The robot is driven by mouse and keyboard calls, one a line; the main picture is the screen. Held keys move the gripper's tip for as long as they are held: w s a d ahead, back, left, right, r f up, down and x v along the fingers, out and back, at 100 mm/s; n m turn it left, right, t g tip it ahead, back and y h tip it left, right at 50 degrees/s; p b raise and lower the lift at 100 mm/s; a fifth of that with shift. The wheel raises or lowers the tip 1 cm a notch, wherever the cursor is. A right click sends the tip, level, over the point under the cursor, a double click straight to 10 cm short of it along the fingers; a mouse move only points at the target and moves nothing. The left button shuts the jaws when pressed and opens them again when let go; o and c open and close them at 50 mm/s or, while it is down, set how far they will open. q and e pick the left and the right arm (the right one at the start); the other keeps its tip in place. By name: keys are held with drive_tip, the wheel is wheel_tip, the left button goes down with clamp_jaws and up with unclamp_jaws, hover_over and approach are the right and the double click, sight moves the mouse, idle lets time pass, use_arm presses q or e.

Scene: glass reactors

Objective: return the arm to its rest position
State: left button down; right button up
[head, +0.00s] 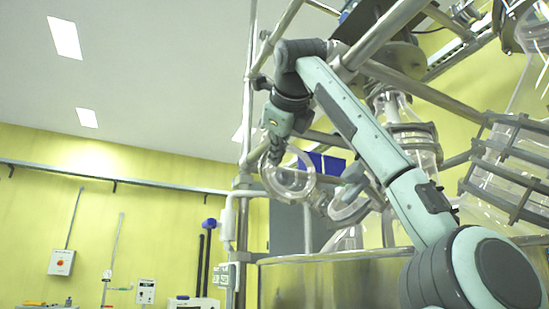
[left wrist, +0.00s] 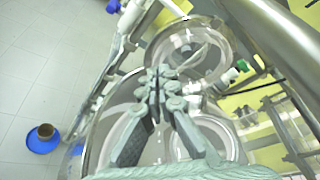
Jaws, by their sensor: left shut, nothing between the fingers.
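My left gripper (head: 274,153) hangs fingers down from my raised, bent grey-green arm in the head view. It is in front of the steel pipe frame (head: 248,110) and close to a clear glass loop (head: 291,176); I cannot tell whether they touch. In the left wrist view the gripper (left wrist: 158,74) is shut and empty, its fingertips together over a ring-shaped glass part (left wrist: 222,52). My right gripper is not in view.
A wide steel vessel (head: 325,281) stands below the glassware. Metal bars cross beside and above my arm. A blue dish (left wrist: 40,145) with a brown ring lies on the tiled floor. The yellow wall (head: 45,215) is far off at left, with open space before it.

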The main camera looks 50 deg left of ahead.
use_arm(q)
drive_tip(key=s+d+r, duration=0.4)
drive_tip(key=s+d, duration=0.2)
drive_tip(key=shift+s+d+r, duration=0.15)
drive_tip(key=shift+s+r, duration=0.2)
drive_tip(key=shift+s, duration=0.05)
